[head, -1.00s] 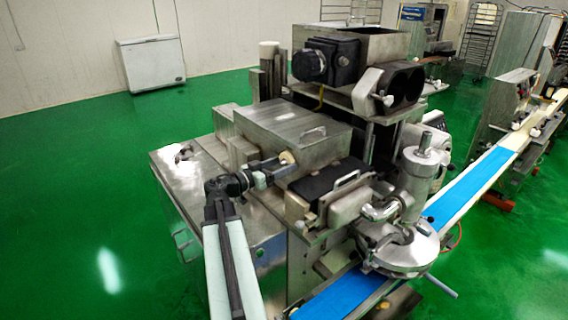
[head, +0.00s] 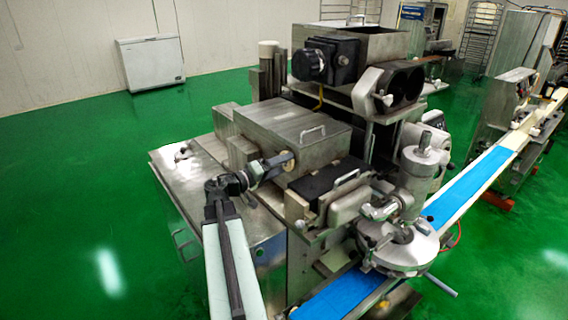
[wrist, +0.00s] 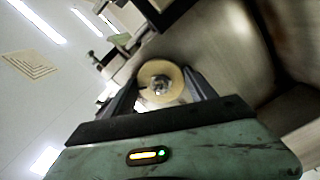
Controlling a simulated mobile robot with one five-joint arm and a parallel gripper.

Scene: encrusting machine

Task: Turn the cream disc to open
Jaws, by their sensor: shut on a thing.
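The cream disc (head: 288,160) is on the side of a steel box (head: 295,122) with a lid handle, on the machine. In the wrist view the cream disc (wrist: 160,80) shows face-on, round, with a metal nut or bolt at its centre. My gripper (head: 275,166) reaches it from the left in the head view. In the wrist view the two dark fingers of my gripper (wrist: 160,92) stand on either side of the disc and are shut on its rim. The fingers and wrist hide part of the disc in the head view.
A black-topped block (head: 328,182) with a handle lies just right of my gripper. A steel cabinet (head: 205,215) stands beneath my arm. A blue conveyor belt (head: 460,195) runs at the right. The green floor (head: 60,220) at left is clear.

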